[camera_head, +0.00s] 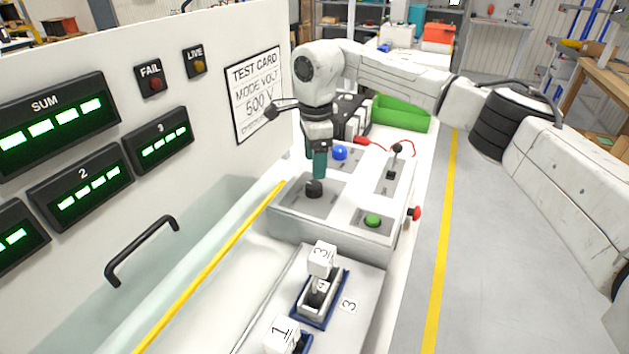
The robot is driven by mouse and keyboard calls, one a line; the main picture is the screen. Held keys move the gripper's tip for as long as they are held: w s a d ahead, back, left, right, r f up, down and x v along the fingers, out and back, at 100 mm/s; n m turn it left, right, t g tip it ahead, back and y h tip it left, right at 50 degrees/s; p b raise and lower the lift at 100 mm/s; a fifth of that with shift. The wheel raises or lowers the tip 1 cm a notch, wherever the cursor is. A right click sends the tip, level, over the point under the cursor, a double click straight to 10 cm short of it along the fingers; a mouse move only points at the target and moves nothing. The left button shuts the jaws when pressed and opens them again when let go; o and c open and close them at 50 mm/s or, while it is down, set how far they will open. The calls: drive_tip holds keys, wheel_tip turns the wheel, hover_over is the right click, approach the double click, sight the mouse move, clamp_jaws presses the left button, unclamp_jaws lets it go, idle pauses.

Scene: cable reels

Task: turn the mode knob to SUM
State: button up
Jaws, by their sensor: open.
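A black round knob (314,188) stands on a grey plate on the left of the light control box (330,232); it looks like the mode knob. Its markings and pointer are too small or hidden to read. My gripper (319,176) points down right above the knob, with teal fingers seen nearly edge-on. The fingers are open and hold nothing that I can see. I cannot tell whether the fingertips touch the knob or sit just above it. A SUM display (52,118) with green digits is on the white panel at left.
The box also carries a blue ball (339,152), a black lever (396,149), a green button (373,220) and a red side knob (415,213). A test card (258,93) reads MODE VOLT 500 V. Nearer stand numbered white blocks (321,259). A green bin (402,112) is behind.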

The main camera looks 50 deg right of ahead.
sight(314, 185)
wheel_tip(314, 185, down, 7)
drive_tip(key=shift+w+r+p, duration=0.1)
drive_tip(key=shift+p, duration=0.3)
drive_tip(key=shift+c, duration=0.2)
drive_tip(key=c, duration=1)
drive_tip(key=shift+m, duration=0.4)
drive_tip(key=m+p, duration=0.2)
drive_tip(key=m, duration=0.3)
drive_tip(key=shift+r+m, duration=0.1)
drive_tip(key=shift+m, duration=0.2)
drive_tip(key=m+p, duration=0.1)
drive_tip(key=m, duration=0.4)
drive_tip(key=shift+m+p, duration=0.3)
drive_tip(key=shift+p, duration=0.05)
